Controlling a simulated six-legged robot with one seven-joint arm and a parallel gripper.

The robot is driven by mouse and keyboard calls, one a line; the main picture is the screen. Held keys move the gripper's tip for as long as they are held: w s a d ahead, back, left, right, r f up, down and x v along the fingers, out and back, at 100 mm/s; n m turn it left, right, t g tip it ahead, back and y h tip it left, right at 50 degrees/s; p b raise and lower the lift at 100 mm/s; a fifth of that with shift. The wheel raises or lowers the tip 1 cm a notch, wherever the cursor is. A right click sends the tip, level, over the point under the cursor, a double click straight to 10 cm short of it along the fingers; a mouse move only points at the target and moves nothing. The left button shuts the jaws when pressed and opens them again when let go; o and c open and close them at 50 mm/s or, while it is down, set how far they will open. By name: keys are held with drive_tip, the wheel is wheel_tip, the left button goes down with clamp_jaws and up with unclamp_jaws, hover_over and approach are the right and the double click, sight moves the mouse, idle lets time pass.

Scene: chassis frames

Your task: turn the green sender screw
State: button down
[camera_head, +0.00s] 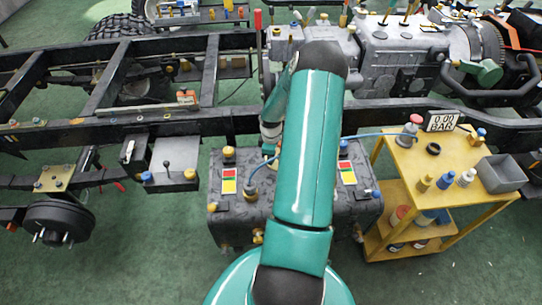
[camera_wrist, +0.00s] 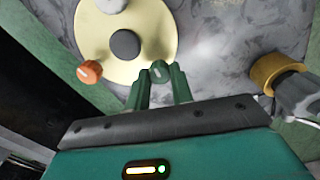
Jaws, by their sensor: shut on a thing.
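The green sender screw (camera_wrist: 159,72) sits at the lower right edge of a round cream sender plate (camera_wrist: 103,42) in the wrist view. My gripper (camera_wrist: 160,80) is shut on the screw, with one green finger on each side of it. The plate has a dark round centre (camera_wrist: 125,44). An orange screw (camera_wrist: 90,72) is at its left edge and a pale grey screw (camera_wrist: 111,5) at its top. In the head view my arm hides the gripper, the plate and the screw.
The plate lies on a mottled grey tank (camera_head: 225,205). A brass fitting (camera_wrist: 277,75) with a grey connector is to the right in the wrist view. The dark chassis rail (camera_head: 400,113) runs behind the tank. A yellow cart (camera_head: 450,152) with bottles stands at the right.

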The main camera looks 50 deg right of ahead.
idle(0.3)
drive_tip(key=c, duration=1.2)
unclamp_jaws()
drive_tip(key=shift+r, duration=0.15)
wheel_tip(320, 180, up, 14)
drive_tip(key=shift+f, duration=0.2)
drive_tip(key=w+a+r+m+t+h, duration=0.2)
drive_tip(key=w+a+r+h, duration=0.15)
drive_tip(key=a+r, duration=1.75)
drive_tip(key=s+a+r+m+t+y, duration=0.1)
drive_tip(key=s+a+r, duration=0.1)
drive_tip(key=a, duration=0.5)
drive_tip(key=s+a+r+m+t+y, duration=0.1)
drive_tip(key=s+a+r, duration=0.2)
drive_tip(key=s+a, duration=0.2)
drive_tip(key=s+a+r+m+t+y, duration=0.1)
drive_tip(key=s+a, duration=0.3)
drive_tip(key=a, duration=0.4)
drive_tip(key=shift+a+r+t, duration=0.3)
drive_tip(key=shift+a+r, duration=0.05)
drive_tip(key=shift+r, duration=0.35)
